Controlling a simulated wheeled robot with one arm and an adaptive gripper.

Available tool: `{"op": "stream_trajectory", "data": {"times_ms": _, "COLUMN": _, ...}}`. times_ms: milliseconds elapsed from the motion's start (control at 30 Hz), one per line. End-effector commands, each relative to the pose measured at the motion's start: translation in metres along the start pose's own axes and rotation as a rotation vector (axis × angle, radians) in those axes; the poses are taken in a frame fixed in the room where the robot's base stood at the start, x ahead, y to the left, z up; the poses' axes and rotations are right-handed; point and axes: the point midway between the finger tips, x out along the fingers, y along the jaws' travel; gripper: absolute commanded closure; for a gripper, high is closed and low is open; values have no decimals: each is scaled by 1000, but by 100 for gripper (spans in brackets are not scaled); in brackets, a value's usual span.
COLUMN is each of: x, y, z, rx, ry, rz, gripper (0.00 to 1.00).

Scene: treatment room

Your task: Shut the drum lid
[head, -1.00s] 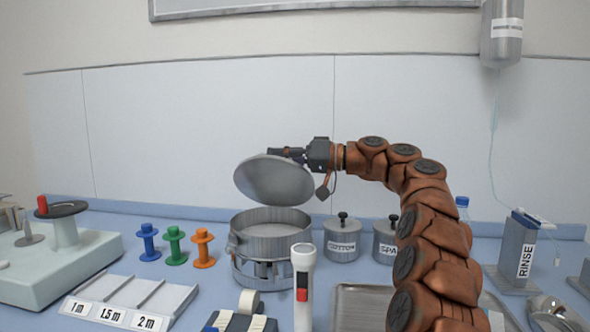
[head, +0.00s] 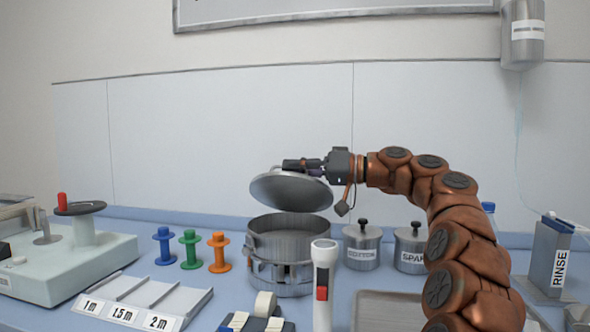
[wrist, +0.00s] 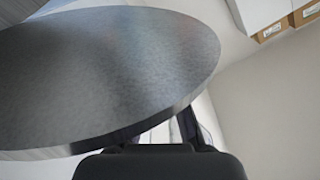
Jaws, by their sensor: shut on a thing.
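The drum (head: 290,245) is a round grey metal container standing on the blue counter. Its lid (head: 290,192) is a grey disc, tilted above the drum's open mouth, with a gap showing at the front. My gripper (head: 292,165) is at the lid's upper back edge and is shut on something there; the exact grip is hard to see. In the wrist view the lid (wrist: 110,75) fills much of the picture, close in front of my gripper, whose fingers are mostly hidden.
A white torch-like tube (head: 323,290) stands in front of the drum. Two lidded canisters (head: 362,247) stand to its right, and blue, green and orange spools (head: 190,250) to its left. A metal tray (head: 390,310) lies at front right.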

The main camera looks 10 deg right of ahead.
Motion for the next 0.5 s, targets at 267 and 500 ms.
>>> {"op": "stream_trajectory", "data": {"times_ms": 267, "x": 0, "y": 0, "z": 0, "rx": 0, "ry": 0, "rz": 0, "gripper": 76}}
{"op": "stream_trajectory", "data": {"times_ms": 500, "x": 0, "y": 0, "z": 0, "rx": 0, "ry": 0, "rz": 0, "gripper": 66}}
